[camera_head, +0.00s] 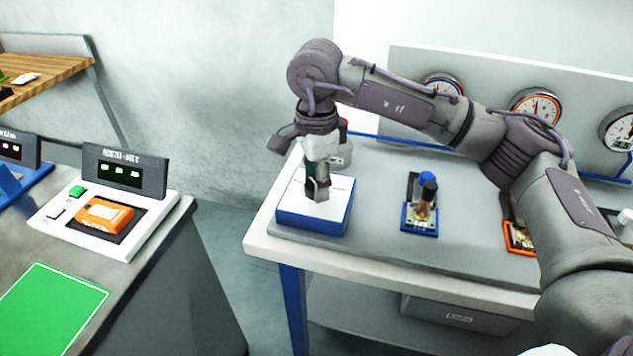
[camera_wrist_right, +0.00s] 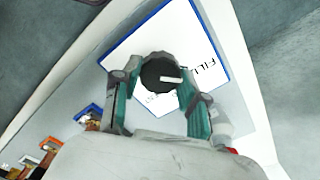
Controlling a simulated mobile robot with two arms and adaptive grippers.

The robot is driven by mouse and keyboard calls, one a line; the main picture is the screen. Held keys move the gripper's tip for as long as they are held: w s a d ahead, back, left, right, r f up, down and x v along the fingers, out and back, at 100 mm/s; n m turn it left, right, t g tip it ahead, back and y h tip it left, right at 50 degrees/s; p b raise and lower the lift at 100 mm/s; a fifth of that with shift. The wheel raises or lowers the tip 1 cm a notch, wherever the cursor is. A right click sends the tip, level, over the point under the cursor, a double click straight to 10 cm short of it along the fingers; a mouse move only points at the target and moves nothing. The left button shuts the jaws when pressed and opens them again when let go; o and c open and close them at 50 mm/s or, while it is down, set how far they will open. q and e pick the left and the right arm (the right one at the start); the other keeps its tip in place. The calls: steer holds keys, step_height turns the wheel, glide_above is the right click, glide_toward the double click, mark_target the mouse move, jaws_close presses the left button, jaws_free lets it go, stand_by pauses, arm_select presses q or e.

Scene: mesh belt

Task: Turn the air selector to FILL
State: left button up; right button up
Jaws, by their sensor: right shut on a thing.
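The air selector is a white-topped box with blue sides (camera_head: 313,223), on the near left corner of the grey bench. In the right wrist view its white face (camera_wrist_right: 130,50) carries the word FILL at the right and a fainter, partly hidden label lower down. Its dark round knob (camera_wrist_right: 158,72) has a white pointer line that points right, roughly toward FILL. My right gripper (camera_wrist_right: 157,88) is shut on the knob, one teal-padded finger on each side. In the head view the gripper (camera_head: 318,192) comes down from above and hides the knob. My left gripper is not in view.
A blue-based fixture (camera_head: 420,222) and an orange-framed one (camera_head: 517,238) stand to the right on the bench. Round gauges (camera_head: 536,105) line the back panel. At left, a separate counter holds a device with an orange item (camera_head: 104,215) and a green mat (camera_head: 52,308).

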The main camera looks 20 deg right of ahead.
steer(key=shift+r, duration=0.15)
steer(key=o, duration=1.1)
steer(key=shift+o, duration=0.2)
step_height(320, 180, up, 12)
